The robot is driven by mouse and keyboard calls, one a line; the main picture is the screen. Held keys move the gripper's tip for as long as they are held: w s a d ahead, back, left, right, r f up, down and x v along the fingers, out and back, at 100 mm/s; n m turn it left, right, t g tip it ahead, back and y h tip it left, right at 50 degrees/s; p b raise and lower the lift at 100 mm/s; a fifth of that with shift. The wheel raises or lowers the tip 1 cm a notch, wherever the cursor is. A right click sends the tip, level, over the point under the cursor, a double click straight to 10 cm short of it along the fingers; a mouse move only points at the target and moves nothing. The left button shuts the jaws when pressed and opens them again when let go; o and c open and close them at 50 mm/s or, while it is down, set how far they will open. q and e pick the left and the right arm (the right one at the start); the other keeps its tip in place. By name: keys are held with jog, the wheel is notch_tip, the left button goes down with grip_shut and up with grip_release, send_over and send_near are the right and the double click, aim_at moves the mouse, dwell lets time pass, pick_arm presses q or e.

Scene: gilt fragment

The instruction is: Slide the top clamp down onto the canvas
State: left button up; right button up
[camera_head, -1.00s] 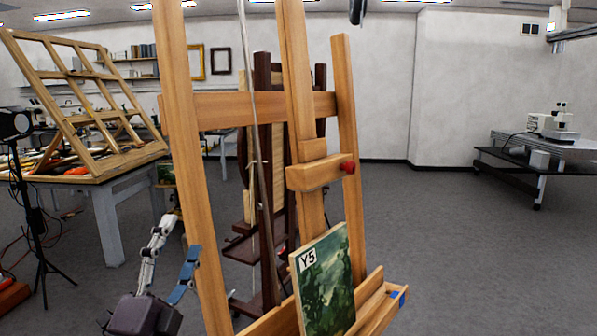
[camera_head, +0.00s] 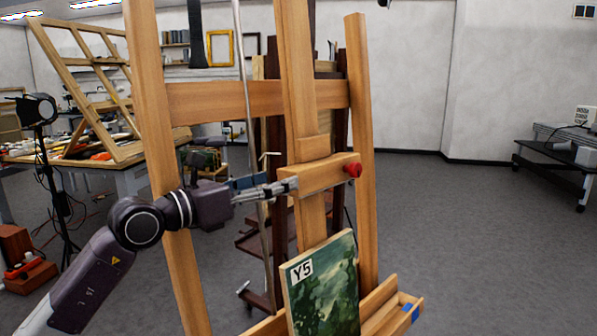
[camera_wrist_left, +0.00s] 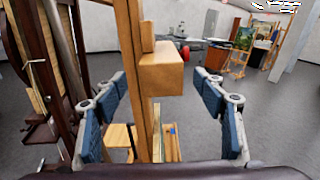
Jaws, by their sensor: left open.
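The top clamp (camera_head: 326,175) is a wooden block on the easel's central mast, with a red knob (camera_head: 353,171) at its right end. The canvas (camera_head: 322,290), a green painting marked Y5, leans on the lower ledge, with a gap between it and the clamp. My left gripper (camera_head: 272,188) is open at the clamp's left end. In the left wrist view the clamp (camera_wrist_left: 162,76) lies ahead between the spread blue-padded fingers of the gripper (camera_wrist_left: 158,95), apart from both. Whether a finger touches it in the head view I cannot tell. My right gripper is not in view.
The easel's left post (camera_head: 152,120) stands behind my left wrist, and a crossbar (camera_head: 215,101) runs above. A dark easel (camera_head: 275,150) is close behind. A cluttered worktable (camera_head: 130,180) is at left. Floor on the right is clear up to a dark table (camera_head: 555,160).

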aim_at(286, 177)
pick_arm(q)
jog(key=x, duration=0.1)
jog(key=p, duration=0.1)
jog(key=x, duration=0.1)
jog(key=shift+w+d+r, duration=0.15)
jog(key=shift+d+r, duration=0.1)
jog(key=shift+d, duration=0.1)
jog(key=p+x, duration=0.1)
jog(key=x, duration=0.1)
jog(key=shift+w+d+f, duration=0.2)
jog(key=shift+w+d, duration=0.25)
jog(key=shift+d, duration=0.05)
jog(key=shift+a, duration=0.1)
jog(key=shift+c, duration=0.5)
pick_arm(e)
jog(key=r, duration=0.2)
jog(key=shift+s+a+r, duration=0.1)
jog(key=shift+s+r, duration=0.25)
